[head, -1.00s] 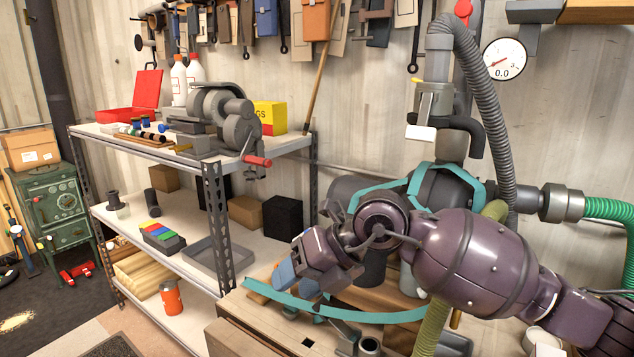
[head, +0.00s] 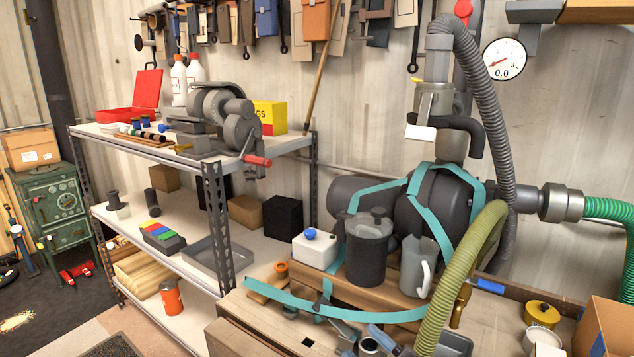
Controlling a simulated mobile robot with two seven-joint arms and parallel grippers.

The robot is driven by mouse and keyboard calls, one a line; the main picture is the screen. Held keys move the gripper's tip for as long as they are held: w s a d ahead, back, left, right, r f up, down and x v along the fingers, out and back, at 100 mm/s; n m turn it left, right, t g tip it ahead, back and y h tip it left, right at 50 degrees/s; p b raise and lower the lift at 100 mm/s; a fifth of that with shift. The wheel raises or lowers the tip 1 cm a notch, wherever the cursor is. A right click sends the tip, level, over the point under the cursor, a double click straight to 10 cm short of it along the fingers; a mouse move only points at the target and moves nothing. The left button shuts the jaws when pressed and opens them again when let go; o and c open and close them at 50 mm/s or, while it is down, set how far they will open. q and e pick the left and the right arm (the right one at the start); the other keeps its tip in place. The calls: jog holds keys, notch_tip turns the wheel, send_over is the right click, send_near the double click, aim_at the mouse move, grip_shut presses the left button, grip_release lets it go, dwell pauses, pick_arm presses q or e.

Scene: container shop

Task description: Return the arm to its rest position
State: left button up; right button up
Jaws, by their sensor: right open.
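My right gripper (head: 374,336) shows only in part, low in the head view at the bottom edge. Its grey-blue fingers are apart with nothing seen between them, over the front of the wooden workbench (head: 262,322). The rest of my right arm is out of the picture. My left gripper is not in view. On the bench stand a dark lidded canister (head: 367,252), a grey mug-like jug (head: 416,268) and a white box with a blue knob (head: 316,248).
A teal strap (head: 300,303) runs across the bench. Behind stand dark tanks (head: 430,215) with a green hose (head: 462,262) in front. A cardboard box (head: 608,325) and a yellow tin (head: 541,314) sit at right. A metal shelf (head: 215,235) stands at left.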

jog(key=s+d+f+m+t+h, duration=0.1)
jog(key=s+d+f+m+h, duration=0.2)
jog(key=d+f+m+h, duration=0.45)
jog(key=s+d+f+m+h, duration=0.4)
jog(key=d+f+m+h, duration=0.2)
jog(key=f, duration=0.2)
jog(key=s+d+f+m+g+h, duration=0.2)
jog(key=s+d+f+m+g, duration=0.2)
jog(key=s+f, duration=0.7)
jog(key=shift+s+d+g+h, duration=0.35)
jog(key=shift+s+d+g, duration=0.25)
jog(key=shift+s+d, duration=0.4)
jog(key=shift+w, duration=0.1)
